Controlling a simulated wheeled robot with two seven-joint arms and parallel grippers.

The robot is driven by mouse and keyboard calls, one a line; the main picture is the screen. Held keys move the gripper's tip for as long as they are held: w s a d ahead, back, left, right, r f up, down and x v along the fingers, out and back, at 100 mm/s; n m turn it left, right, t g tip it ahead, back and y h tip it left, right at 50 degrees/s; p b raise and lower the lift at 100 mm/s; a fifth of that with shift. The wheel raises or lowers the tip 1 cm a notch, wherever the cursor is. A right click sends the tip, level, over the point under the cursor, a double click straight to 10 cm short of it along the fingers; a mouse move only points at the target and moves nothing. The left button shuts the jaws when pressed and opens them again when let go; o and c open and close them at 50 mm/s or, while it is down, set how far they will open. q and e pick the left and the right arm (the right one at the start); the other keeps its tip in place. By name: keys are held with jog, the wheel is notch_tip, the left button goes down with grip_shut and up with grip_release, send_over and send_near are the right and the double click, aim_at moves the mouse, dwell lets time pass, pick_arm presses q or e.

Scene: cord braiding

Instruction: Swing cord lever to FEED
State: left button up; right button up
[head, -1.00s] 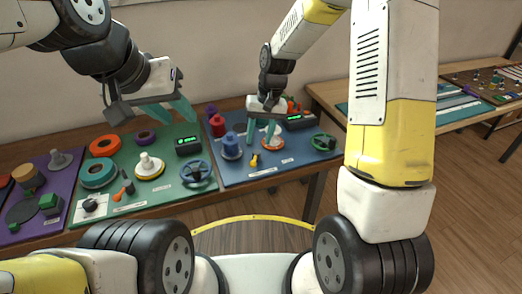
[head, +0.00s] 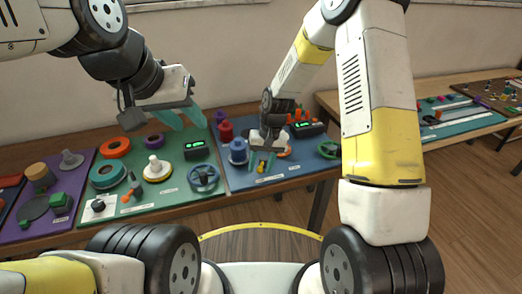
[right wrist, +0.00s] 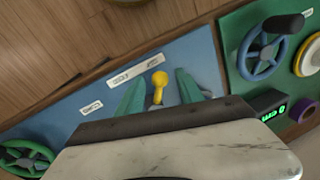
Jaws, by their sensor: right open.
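A small yellow lever (head: 261,167) stands on the blue board (head: 236,180); it also shows in the right wrist view (right wrist: 158,85), its rounded knob toward the board's white labels (right wrist: 134,73). The label text is too small to read. My right gripper (head: 261,160) is open, pointing down over the blue board. In the right wrist view its teal fingers stand on either side of the lever, with gaps; it is not gripped. My left gripper (head: 186,117) is open and empty, above the back of the green board.
On the blue board, a blue spool (head: 238,151), a green-lit display box (head: 306,129) and a green handwheel (head: 329,149) surround the lever. The green board carries a blue handwheel (head: 203,177) and a white knob (head: 154,165). A purple board (head: 74,211) lies left.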

grip_shut()
jog(key=shift+d, duration=0.1)
jog(key=shift+d+n, duration=0.4)
jog(key=shift+n, duration=0.6)
jog(key=d+n, duration=0.1)
jog(key=n, duration=0.1)
jog(key=d+n+g, duration=0.1)
jog(key=n, duration=0.1)
jog(key=shift+w+n, duration=0.2)
jog(key=shift+n, duration=0.1)
jog(key=n, duration=0.1)
jog(key=d+n+h, duration=0.1)
jog(key=n, duration=0.1)
jog(key=shift+w+d+g, duration=0.15)
jog(key=shift+w+g, duration=0.15)
jog(key=shift+w, duration=0.1)
jog(key=shift+w+d+n, duration=0.25)
jog(key=shift+n, duration=0.5)
jog(key=shift+w+d+n, duration=0.2)
jog(key=shift+n, duration=0.55)
jog(key=shift+h, duration=0.3)
